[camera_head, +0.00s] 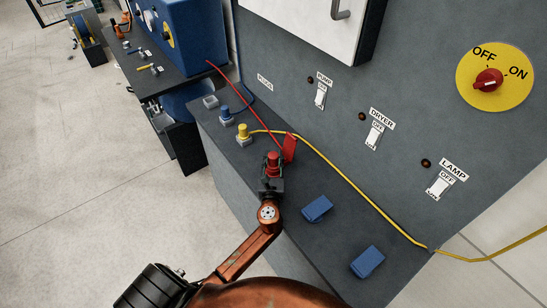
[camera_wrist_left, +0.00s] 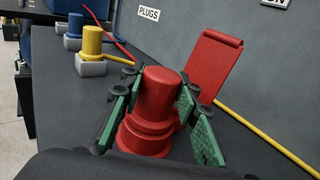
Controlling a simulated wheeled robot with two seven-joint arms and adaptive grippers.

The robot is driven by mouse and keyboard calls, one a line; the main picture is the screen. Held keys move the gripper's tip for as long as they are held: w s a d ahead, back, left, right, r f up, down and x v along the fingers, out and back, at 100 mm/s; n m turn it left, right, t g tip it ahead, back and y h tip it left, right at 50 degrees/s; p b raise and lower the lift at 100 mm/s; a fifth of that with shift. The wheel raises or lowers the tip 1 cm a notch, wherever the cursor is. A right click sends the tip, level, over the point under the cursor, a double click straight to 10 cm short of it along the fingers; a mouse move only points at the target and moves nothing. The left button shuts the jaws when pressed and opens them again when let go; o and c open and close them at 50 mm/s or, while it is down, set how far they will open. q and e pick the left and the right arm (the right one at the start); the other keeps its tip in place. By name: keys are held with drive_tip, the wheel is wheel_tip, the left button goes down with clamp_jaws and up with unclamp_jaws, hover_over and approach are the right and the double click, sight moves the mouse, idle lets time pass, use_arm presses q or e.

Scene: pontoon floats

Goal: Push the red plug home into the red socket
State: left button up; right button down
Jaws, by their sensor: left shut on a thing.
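The red plug (camera_head: 273,157) stands about upright at the red socket, whose raised lid (camera_head: 290,148) shows just right of it. In the left wrist view the plug (camera_wrist_left: 163,95) is a red cylinder with a wider ring low down, and the socket's lid (camera_wrist_left: 212,65) leans up behind it. My left gripper (camera_head: 272,178) is shut on the plug, its green finger pads on either side. The socket's body is mostly hidden by the plug and fingers, so I cannot tell how deep the plug sits. My right gripper is not in view.
A yellow plug (camera_head: 243,131) and a blue plug (camera_head: 225,114) stand in grey holders. A yellow cable (camera_head: 345,180) crosses the bench behind the socket. A red cable (camera_head: 245,100) runs from the blue box (camera_head: 190,30).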

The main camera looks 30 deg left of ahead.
use_arm(q)
drive_tip(key=shift+f, duration=0.15)
drive_tip(key=o, duration=1.3)
drive_tip(key=v, duration=1.2)
